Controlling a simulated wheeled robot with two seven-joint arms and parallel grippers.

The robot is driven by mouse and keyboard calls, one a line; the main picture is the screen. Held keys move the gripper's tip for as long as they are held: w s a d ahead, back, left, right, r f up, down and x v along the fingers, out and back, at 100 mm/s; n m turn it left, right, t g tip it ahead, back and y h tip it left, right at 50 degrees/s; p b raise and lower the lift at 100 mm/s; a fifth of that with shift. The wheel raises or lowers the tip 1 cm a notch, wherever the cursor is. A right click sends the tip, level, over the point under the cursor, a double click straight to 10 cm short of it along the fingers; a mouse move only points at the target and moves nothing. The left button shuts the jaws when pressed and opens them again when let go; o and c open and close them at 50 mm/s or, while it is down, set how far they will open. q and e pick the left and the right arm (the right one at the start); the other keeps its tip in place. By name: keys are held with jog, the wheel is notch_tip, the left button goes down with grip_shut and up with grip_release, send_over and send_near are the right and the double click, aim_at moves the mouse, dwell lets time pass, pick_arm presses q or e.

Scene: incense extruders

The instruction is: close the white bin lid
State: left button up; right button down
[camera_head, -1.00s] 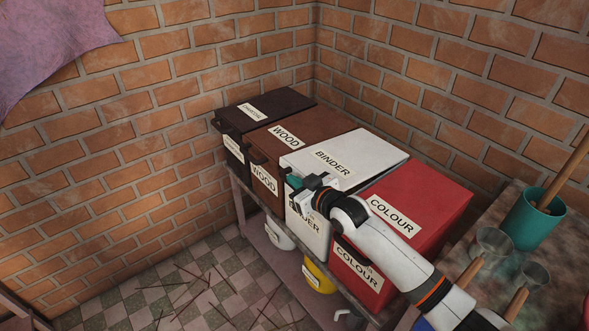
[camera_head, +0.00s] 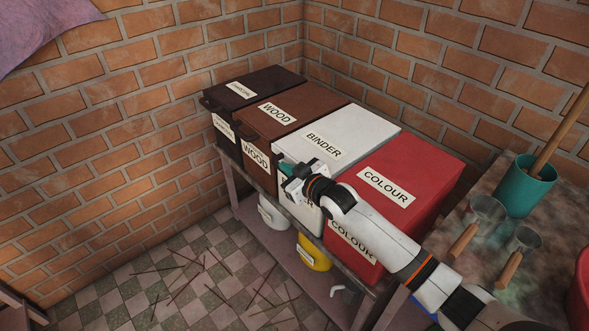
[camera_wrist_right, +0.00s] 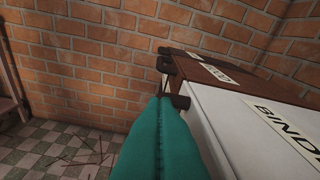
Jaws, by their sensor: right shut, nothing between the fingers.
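The white bin (camera_head: 310,213) stands between the brown and red bins. Its white lid (camera_head: 352,128), labelled BINDER, lies flat and level with the neighbouring lids, with no gap that I can see. The lid also shows at the right of the right wrist view (camera_wrist_right: 235,130). My right gripper (camera_head: 285,170) is at the lid's front left corner, low against the bin's front. Its teal fingers (camera_wrist_right: 160,125) are together with nothing between them, beside the lid's front edge. Whether they touch it is unclear. The gripper and wrist hide part of the bin's front label. My left gripper is out of view.
The brown WOOD bin (camera_head: 300,103) and a dark bin (camera_head: 265,82) stand left, the red COLOUR bin (camera_head: 400,165) right, all lids down. A bench with a teal pot (camera_head: 522,190) and scoops is at the right. Brick walls stand behind. The floor at left has scattered sticks.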

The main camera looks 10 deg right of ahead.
jog(key=s+d+r+p, duration=0.35)
jog(key=s+r, duration=0.25)
jog(key=s, duration=0.3)
jog(key=s+f+m+g+h, duration=0.2)
jog(key=s+f+g+h, duration=0.1)
jog(key=s+f, duration=0.65)
jog(key=s+d+f+m+g+h, duration=0.15)
jog(key=s+d+g, duration=0.25)
jog(key=s, duration=0.8)
jog(key=s+d+f+m+g+h, duration=0.1)
jog(key=s+d+m+g+h, duration=0.2)
jog(key=s, duration=0.9)
notch_tip(320, 180, down, 25)
jog(key=g, duration=0.2)
jog(key=s+d+f, duration=0.1)
jog(key=s+f, duration=0.7)
jog(key=s+d+f, duration=0.2)
jog(key=s+f, duration=0.6)
jog(key=shift+s+d+f+n+g, duration=0.25)
jog(key=shift+s+f+n+g, duration=0.1)
jog(key=shift+f+n+g, duration=0.1)
